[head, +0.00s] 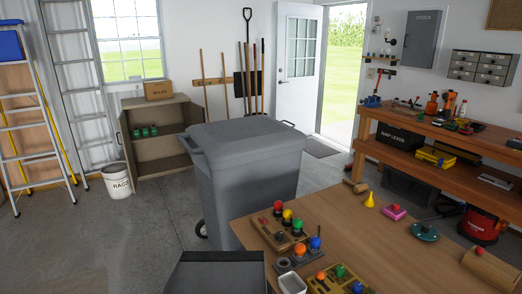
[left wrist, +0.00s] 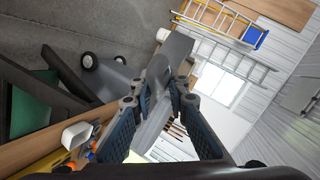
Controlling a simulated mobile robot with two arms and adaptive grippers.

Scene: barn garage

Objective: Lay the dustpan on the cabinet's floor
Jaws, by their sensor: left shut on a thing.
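A dark grey dustpan (head: 213,275) shows at the bottom edge of the head view, left of the workbench, with its lower part cut off. In the left wrist view my left gripper (left wrist: 160,82) is shut on a grey piece (left wrist: 174,48), which I take to be the dustpan; its grip point is partly hidden by the fingers. The beige cabinet (head: 185,102) stands open against the back wall, well apart from the dustpan. Green items (head: 144,131) sit on its shelf; the visible part of its floor (head: 158,170) looks bare. My right gripper is not in view.
A large grey wheeled bin (head: 248,165) stands in front of the cabinet's right side. A white rags bucket (head: 117,181) stands at its left. The wooden table (head: 400,255) with knobs and tools is at right. Concrete floor (head: 100,235) is clear at left.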

